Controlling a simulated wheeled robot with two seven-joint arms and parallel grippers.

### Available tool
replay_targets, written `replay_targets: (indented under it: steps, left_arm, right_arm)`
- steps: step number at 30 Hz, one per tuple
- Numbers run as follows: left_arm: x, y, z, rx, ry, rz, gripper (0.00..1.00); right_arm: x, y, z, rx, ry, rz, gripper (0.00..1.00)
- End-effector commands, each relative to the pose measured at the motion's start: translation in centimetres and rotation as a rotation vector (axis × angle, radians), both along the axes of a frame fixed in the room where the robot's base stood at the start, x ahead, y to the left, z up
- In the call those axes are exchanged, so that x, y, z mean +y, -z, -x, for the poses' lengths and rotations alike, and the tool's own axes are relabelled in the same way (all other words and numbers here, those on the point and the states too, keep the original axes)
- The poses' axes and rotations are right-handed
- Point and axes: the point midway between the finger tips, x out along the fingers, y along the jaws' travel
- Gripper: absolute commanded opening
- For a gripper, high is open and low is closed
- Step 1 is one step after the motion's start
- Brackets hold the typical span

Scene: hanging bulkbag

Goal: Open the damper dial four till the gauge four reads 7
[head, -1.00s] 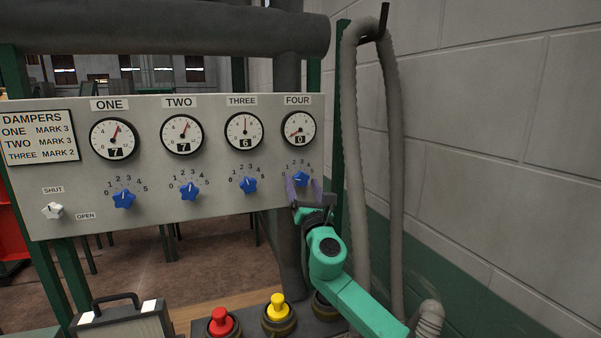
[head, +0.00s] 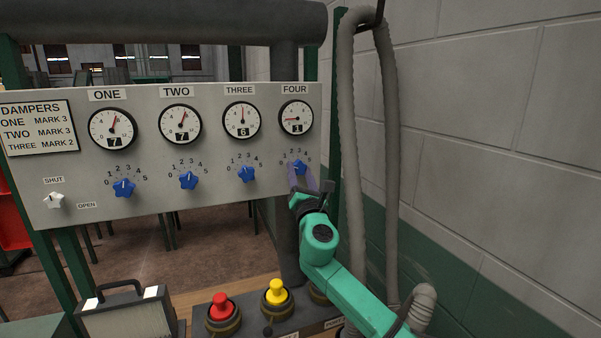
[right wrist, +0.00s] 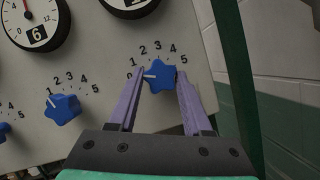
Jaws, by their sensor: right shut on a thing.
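The blue star-shaped damper dial four (head: 300,168) is on the grey panel under the label FOUR. It also shows in the right wrist view (right wrist: 160,76), with its white pointer close to the 0 mark. Gauge four (head: 296,118) above it shows 1 in its window, with the needle low on the left. My right gripper (head: 310,178) is shut on dial four, one purple finger on each side of the knob. My left gripper is out of view.
Dials one (head: 124,187), two (head: 188,180) and three (head: 246,174) sit left of dial four, under their gauges. A white shut/open knob (head: 55,200) is at the panel's lower left. Red (head: 222,308) and yellow (head: 276,292) buttons stand below. A grey hose (head: 392,160) hangs on the right.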

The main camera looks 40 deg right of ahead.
Motion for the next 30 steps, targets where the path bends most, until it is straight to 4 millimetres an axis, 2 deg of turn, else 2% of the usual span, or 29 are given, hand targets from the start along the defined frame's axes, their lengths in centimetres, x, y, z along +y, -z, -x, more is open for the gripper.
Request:
replay_targets:
  steps: [15, 30]
  left_arm:
    - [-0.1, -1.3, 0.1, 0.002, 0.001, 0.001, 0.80]
    - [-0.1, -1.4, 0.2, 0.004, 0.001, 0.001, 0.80]
  right_arm:
    - [0.3, -0.4, -0.1, -0.107, -0.003, -0.304, 0.00]
    - [0.3, -0.3, -0.1, -0.130, -0.003, -0.368, 0.00]
